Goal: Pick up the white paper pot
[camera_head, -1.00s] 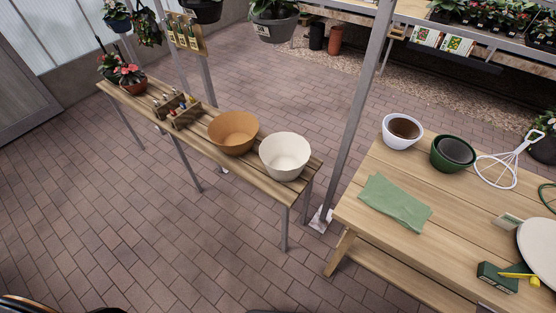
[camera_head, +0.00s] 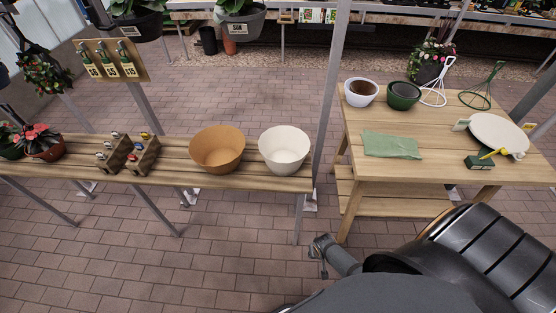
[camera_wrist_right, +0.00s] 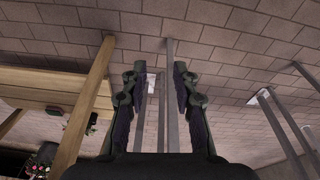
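The white paper pot (camera_head: 285,150) is a wide, cream-white round bowl. It stands upright and looks empty at the right end of the slatted wooden bench (camera_head: 262,184), in the head view. My right arm comes in from the lower right of the head view, its far end low in front of the gap between bench and table, below and apart from the pot. In the right wrist view my right gripper (camera_wrist_right: 160,72) has its two fingers spread with nothing between them, facing floor and metal posts. The pot is not recognisable there. My left gripper is in neither view.
A tan pot (camera_head: 217,149) stands just left of the white one, then small wooden racks (camera_head: 128,155). A metal post (camera_head: 331,100) rises right of the bench. The wooden table (camera_head: 436,129) holds a green cloth (camera_head: 391,144) and a white pot of soil (camera_head: 361,92).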

